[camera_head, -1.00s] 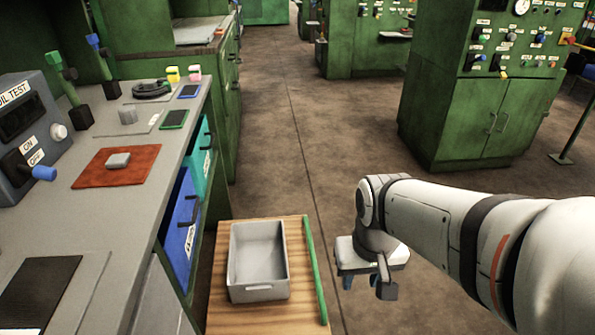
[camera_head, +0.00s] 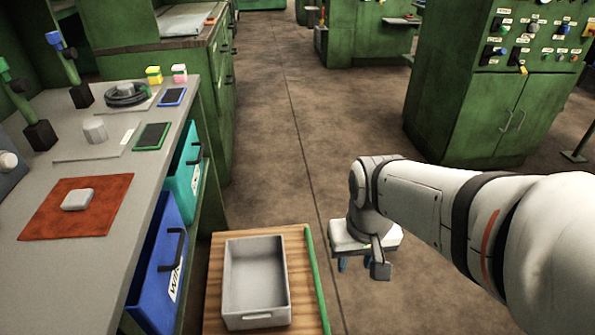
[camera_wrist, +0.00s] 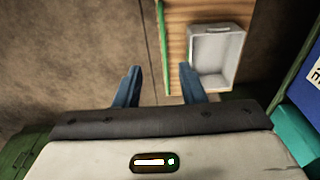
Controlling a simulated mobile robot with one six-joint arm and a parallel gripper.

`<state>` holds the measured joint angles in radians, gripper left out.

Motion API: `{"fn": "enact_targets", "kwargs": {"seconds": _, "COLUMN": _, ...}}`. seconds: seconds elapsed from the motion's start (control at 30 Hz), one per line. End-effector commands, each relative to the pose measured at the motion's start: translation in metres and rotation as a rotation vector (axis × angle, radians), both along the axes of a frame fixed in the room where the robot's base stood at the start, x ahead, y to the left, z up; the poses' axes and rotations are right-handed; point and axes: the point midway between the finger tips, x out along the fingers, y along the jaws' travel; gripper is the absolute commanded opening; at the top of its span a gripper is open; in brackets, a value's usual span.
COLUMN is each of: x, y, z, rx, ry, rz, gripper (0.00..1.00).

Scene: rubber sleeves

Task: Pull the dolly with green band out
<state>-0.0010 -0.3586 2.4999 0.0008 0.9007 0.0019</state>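The dolly with green band (camera_head: 300,244) is a wooden board with a green strip along its right edge, low beside the workbench in the head view. A grey tray (camera_head: 256,284) sits on it. My gripper (camera_head: 356,264) is to the right of the dolly, pointing down, apart from it and empty. In the wrist view, my gripper (camera_wrist: 158,86) has its two blue fingers spread apart. The dolly (camera_wrist: 177,45) with its green edge shows just beyond the fingers, the tray (camera_wrist: 217,56) on its right part. The dolly's underside and wheels are hidden.
The grey workbench (camera_head: 75,165) stands on the left, with a blue bin (camera_head: 160,265) and a teal bin (camera_head: 186,172) under its top. A green control cabinet (camera_head: 480,105) stands at the right. The brown floor (camera_head: 290,130) between them is clear.

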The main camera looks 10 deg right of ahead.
Motion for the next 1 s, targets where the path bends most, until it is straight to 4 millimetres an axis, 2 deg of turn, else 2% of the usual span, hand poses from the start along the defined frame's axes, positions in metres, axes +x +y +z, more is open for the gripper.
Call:
{"fn": "enact_targets", "kwargs": {"seconds": 0.17, "x": 0.000, "y": 0.000, "z": 0.000, "rx": 0.000, "ry": 0.000, "rz": 0.000, "gripper": 0.36}}
{"fn": "enact_targets", "kwargs": {"seconds": 0.27, "x": 0.001, "y": 0.000, "z": 0.000, "rx": -0.001, "ry": 0.001, "rz": 0.000, "gripper": 0.43}}
{"fn": "enact_targets", "kwargs": {"seconds": 0.37, "x": 0.009, "y": -0.001, "z": -0.001, "rx": -0.009, "ry": 0.006, "rz": -0.004, "gripper": 0.43}}
{"fn": "enact_targets", "kwargs": {"seconds": 0.43, "x": 0.022, "y": 0.000, "z": -0.004, "rx": -0.020, "ry": 0.013, "rz": -0.003, "gripper": 0.43}}
{"fn": "enact_targets", "kwargs": {"seconds": 0.57, "x": 0.062, "y": -0.003, "z": -0.015, "rx": -0.056, "ry": 0.029, "rz": -0.017, "gripper": 0.43}}
{"fn": "enact_targets", "kwargs": {"seconds": 0.77, "x": 0.134, "y": -0.008, "z": -0.053, "rx": -0.114, "ry": 0.046, "rz": -0.037, "gripper": 0.43}}
{"fn": "enact_targets", "kwargs": {"seconds": 0.87, "x": 0.166, "y": -0.008, "z": -0.081, "rx": -0.139, "ry": 0.054, "rz": -0.042, "gripper": 0.43}}
{"fn": "enact_targets", "kwargs": {"seconds": 1.0, "x": 0.207, "y": -0.007, "z": -0.128, "rx": -0.168, "ry": 0.062, "rz": -0.044, "gripper": 0.43}}
